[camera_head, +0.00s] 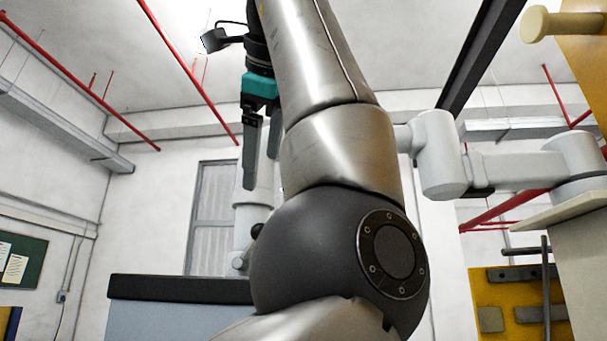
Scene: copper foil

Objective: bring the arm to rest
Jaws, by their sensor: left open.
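My left arm rises large through the middle of the view, with a dark round joint low down and metallic links above it. My left gripper (261,172) hangs behind the arm to the upper left, with a teal body and dark fingers pointing down. Its fingers are apart, and I see nothing between them. The arm's links partly cover the gripper's right side. My right gripper is not in view.
A white robot arm (440,160) stretches in from the right behind my arm. A black-topped cabinet (180,290) stands low at left. A yellow panel (490,290) with bars is at lower right. Red pipes (80,85) run overhead. Open space lies left of the gripper.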

